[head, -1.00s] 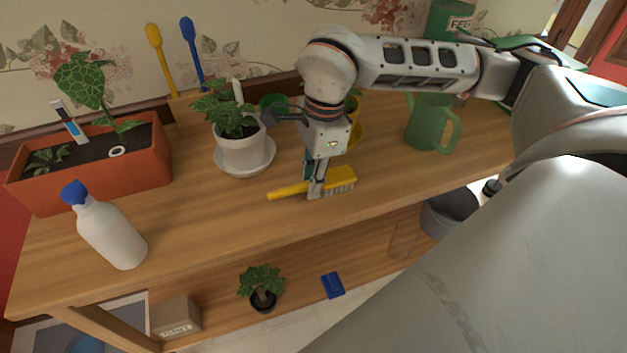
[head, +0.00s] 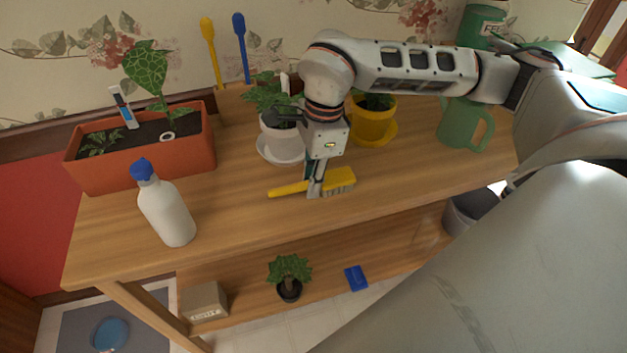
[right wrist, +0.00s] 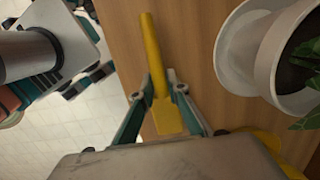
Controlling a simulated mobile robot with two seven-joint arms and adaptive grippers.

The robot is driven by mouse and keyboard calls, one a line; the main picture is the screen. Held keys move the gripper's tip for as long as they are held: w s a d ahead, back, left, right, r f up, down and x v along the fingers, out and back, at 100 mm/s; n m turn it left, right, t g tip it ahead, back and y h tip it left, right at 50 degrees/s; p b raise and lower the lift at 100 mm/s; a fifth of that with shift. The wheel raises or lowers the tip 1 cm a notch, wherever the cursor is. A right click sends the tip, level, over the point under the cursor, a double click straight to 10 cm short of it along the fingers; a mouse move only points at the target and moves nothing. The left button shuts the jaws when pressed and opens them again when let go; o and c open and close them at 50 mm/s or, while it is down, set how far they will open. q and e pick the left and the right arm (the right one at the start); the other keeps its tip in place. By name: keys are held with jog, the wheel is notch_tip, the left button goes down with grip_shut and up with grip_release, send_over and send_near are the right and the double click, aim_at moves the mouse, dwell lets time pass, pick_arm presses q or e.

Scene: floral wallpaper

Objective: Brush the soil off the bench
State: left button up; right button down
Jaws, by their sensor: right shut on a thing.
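My right gripper (head: 314,188) is shut on a yellow brush (head: 341,181) with pale bristles, held at or just above the bench top; I cannot tell whether the bristles touch the wood. In the right wrist view the gripper (right wrist: 162,92) has the yellow brush (right wrist: 152,50) between its fingers, its handle pointing away. The wooden bench (head: 240,210) runs across the head view. No loose soil is clearly visible on its bare top; my arm hides part of it. My left gripper is not in view.
A white pot on a saucer (head: 281,146) stands just behind the brush. A terracotta planter (head: 150,165) and a white bottle (head: 168,212) stand to the left. A yellow pot (head: 372,122) and a green watering can (head: 463,124) stand to the right. The bench front between bottle and brush is clear.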

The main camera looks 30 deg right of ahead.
jog(key=r, duration=0.1)
jog(key=r+p, duration=0.1)
jog(key=r, duration=0.1)
jog(key=shift+w+a, duration=0.15)
jog(key=shift+a, duration=0.1)
jog(key=shift+d+r+p, duration=0.25)
jog(key=shift+r+p, duration=0.35)
jog(key=shift+p, duration=0.1)
jog(key=shift+r, duration=0.35)
notch_tip(320, 180, up, 2)
jog(key=shift+a+r+p, duration=0.1)
jog(key=shift+r+p, duration=0.05)
jog(key=shift+p, duration=0.9)
jog(key=shift+r+p, duration=0.4)
jog(key=shift+r, duration=0.1)
